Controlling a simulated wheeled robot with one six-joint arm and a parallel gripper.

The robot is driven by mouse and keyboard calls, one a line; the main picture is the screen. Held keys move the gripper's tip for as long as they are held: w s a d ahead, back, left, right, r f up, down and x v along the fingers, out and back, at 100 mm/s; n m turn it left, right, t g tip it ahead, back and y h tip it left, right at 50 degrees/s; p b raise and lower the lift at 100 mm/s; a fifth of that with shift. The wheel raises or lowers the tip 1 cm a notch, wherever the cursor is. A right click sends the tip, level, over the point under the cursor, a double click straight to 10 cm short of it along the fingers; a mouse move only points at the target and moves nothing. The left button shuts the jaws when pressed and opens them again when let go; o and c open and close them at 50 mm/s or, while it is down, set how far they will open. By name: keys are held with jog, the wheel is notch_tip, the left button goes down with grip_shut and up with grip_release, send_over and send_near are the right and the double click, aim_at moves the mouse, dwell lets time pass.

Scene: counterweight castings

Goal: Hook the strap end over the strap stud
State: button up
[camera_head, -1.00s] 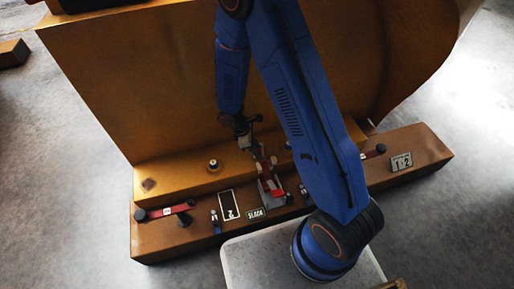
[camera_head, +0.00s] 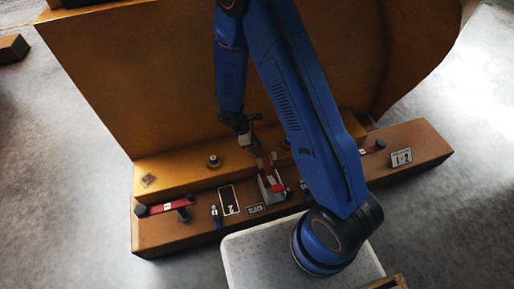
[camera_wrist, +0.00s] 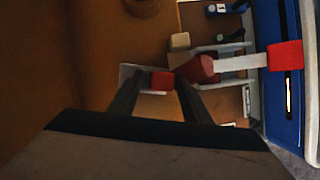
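My gripper (camera_head: 249,142) is over the middle of the brown lower beam, beside the red strap (camera_head: 266,161) that runs to a grey bracket. In the wrist view my gripper (camera_wrist: 157,84) shows two dark fingers standing apart, with a small red end piece (camera_wrist: 162,81) on a pale plate between their tips. I cannot tell whether the fingers press on it. The grey bracket (camera_head: 266,191) has a red-tipped pale lever, whose red tip (camera_wrist: 285,56) shows in the wrist view. A stud (camera_head: 213,161) stands on the ledge left of my gripper. Which stud belongs to the strap is unclear.
Another red strap (camera_head: 165,208) spans two dark posts at the left of the beam. A small sign (camera_head: 255,209) and a numbered plate (camera_head: 229,201) sit left of the bracket. A "1-2" plate (camera_head: 401,158) is at the right. The large brown casting (camera_head: 150,80) rises behind.

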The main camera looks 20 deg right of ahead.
jog(key=shift+w, duration=0.1)
jog(key=v, duration=1.2)
dwell(0.4)
